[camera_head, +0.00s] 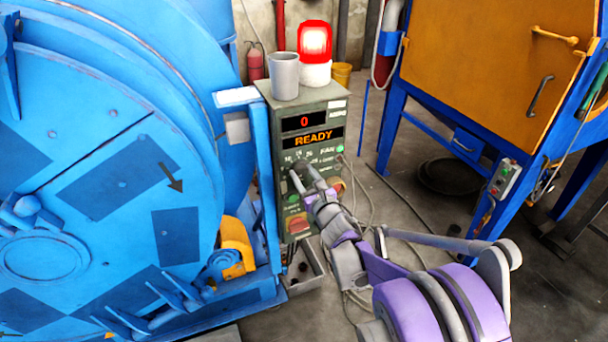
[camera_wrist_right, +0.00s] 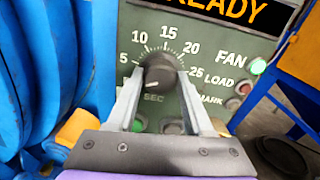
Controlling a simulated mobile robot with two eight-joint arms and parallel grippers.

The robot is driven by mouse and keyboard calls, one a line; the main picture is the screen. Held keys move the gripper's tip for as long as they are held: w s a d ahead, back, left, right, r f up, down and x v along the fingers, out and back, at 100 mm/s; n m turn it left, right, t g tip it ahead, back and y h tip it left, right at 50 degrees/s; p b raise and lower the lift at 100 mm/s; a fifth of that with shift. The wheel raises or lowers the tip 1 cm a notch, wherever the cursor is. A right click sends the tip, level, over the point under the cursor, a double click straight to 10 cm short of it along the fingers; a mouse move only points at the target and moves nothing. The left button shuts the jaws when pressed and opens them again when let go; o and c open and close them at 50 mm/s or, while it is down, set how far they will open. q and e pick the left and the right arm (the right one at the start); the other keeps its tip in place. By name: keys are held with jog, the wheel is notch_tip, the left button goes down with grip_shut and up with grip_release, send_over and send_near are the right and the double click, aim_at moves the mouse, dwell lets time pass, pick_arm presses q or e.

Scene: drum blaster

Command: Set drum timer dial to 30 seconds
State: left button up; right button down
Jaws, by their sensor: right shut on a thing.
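The drum timer dial (camera_wrist_right: 160,74) is a dark round knob on the green control panel (camera_wrist_right: 108,62). Its printed scale shows 5, 10, 15, 20 and 25, with SEC below. A pale mark on the knob appears to point to the lower left. My right gripper (camera_wrist_right: 158,88) is shut on the dial, one finger on each side. In the head view my right gripper (camera_head: 299,174) reaches the control box (camera_head: 268,120) front and mostly covers the dial. The box's displays (camera_head: 305,122) read 0 and READY. My left gripper is not in view.
The blue drum machine (camera_head: 120,170) stands close left of the box. A grey cup (camera_head: 284,76) and a lit red beacon (camera_head: 315,42) stand on top. FAN and LOAD lamps sit right of the dial. An orange cabinet (camera_head: 490,70) on blue legs is at right; cables lie on the floor.

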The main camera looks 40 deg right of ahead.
jog(key=m+p, duration=0.1)
jog(key=m, duration=0.5)
jog(key=m+p, duration=0.1)
jog(key=m, duration=0.4)
jog(key=shift+m, duration=0.3)
jog(key=m+p, duration=0.1)
jog(key=m, duration=0.4)
jog(key=m+p, duration=0.1)
jog(key=m, duration=0.5)
jog(key=shift+m, duration=0.3)
jog(key=m, duration=0.5)
jog(key=shift+m+p, duration=0.3)
jog(key=m, duration=1.2)
jog(key=shift+m+p, duration=0.3)
jog(key=shift+p, duration=0.05)
jog(key=m, duration=0.5)
jog(key=shift+m, duration=0.3)
